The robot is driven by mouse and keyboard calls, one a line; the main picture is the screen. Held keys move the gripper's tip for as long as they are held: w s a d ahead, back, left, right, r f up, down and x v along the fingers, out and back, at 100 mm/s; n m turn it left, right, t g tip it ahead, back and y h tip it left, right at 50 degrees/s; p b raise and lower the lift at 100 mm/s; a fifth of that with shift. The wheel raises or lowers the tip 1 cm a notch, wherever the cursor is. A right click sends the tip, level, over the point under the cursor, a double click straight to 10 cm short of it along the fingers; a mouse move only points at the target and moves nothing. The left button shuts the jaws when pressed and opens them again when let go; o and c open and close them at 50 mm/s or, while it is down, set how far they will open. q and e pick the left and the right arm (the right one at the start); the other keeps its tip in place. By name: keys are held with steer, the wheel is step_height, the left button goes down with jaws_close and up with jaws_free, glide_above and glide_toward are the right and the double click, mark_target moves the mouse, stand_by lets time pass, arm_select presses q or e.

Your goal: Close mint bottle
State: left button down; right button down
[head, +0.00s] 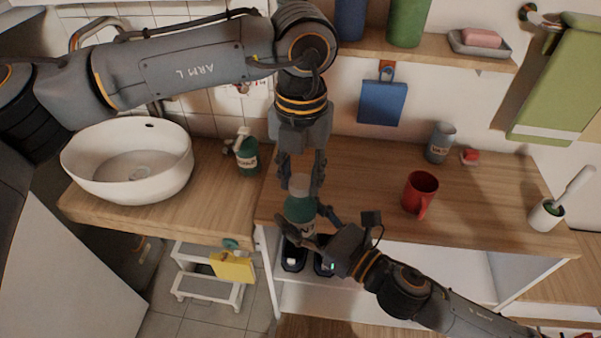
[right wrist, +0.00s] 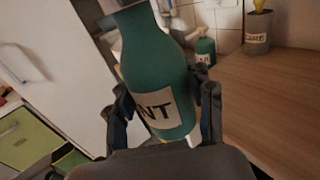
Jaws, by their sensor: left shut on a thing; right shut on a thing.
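The mint bottle (head: 300,209) is green with a pale cap (head: 299,184) at its top. In the right wrist view the bottle (right wrist: 160,70) shows a white label ending in "NT", and its top is cut off by the frame edge. My left gripper (head: 301,182) points down from above, shut on the cap. My right gripper (head: 304,226) comes from the lower right, shut around the bottle's body. The bottle is held near the counter's front left corner. I cannot tell how tightly the cap sits on the neck.
A red mug (head: 420,193) and a grey cup (head: 440,142) stand on the wooden counter (head: 360,170). A green pump bottle (head: 247,153) stands by the white basin (head: 128,160) at left. A brush holder (head: 546,214) stands at right. A step stool (head: 207,285) is below.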

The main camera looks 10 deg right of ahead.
arm_select(q)
steer(key=m, duration=1.3)
steer(key=shift+m, duration=0.3)
steer(key=m, duration=0.6)
steer(key=shift+m, duration=0.3)
steer(key=m, duration=0.6)
steer(key=shift+m, duration=0.4)
steer(key=c, duration=0.8)
jaws_free()
steer(key=shift+c, duration=0.2)
step_height(320, 180, up, 12)
